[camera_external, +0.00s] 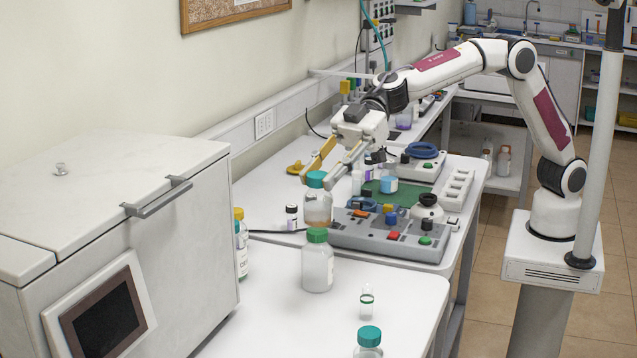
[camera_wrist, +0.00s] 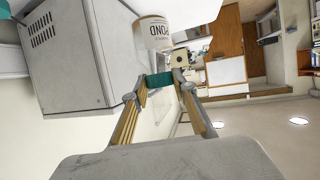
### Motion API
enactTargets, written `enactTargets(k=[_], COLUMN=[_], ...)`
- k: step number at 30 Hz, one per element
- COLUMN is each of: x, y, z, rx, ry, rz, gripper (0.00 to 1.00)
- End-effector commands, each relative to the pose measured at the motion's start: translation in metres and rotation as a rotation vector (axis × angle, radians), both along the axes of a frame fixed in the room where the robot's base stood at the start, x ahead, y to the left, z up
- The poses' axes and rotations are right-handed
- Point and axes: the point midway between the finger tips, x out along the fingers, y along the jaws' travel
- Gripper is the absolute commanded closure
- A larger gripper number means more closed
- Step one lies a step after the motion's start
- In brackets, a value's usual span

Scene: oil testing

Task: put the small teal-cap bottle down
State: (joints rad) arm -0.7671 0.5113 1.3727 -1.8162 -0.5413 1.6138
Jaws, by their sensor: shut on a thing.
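The small teal-cap bottle (camera_external: 318,208) is upright with amber-tinted contents, by the left end of the grey button console. My gripper (camera_external: 316,180) is shut on it at the cap, with the fingers reaching down from the upper right. In the wrist view the teal cap (camera_wrist: 160,80) sits between my two fingertips. I cannot tell whether the bottle's base touches the table. A green-capped clear bottle (camera_external: 317,268) stands just in front of it in the external view and is close to its lower end.
The grey console (camera_external: 390,238) is on the right. Another teal-capped bottle (camera_external: 368,342) and a small vial (camera_external: 367,302) stand on the front white table (camera_external: 400,290). A large white machine (camera_external: 120,210) stands at the left. Clear table lies right of the green-capped bottle.

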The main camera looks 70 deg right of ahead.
Motion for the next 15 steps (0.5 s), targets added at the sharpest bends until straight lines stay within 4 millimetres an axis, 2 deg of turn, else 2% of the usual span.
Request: enactTargets(k=[4, 15], x=[-0.024, -0.021], y=[0.022, 0.020], z=[0.001, -0.048], rx=[0.002, 0.000], ry=[-0.002, 0.003], rz=[0.040, 0.035], gripper=[1.00, 1.00])
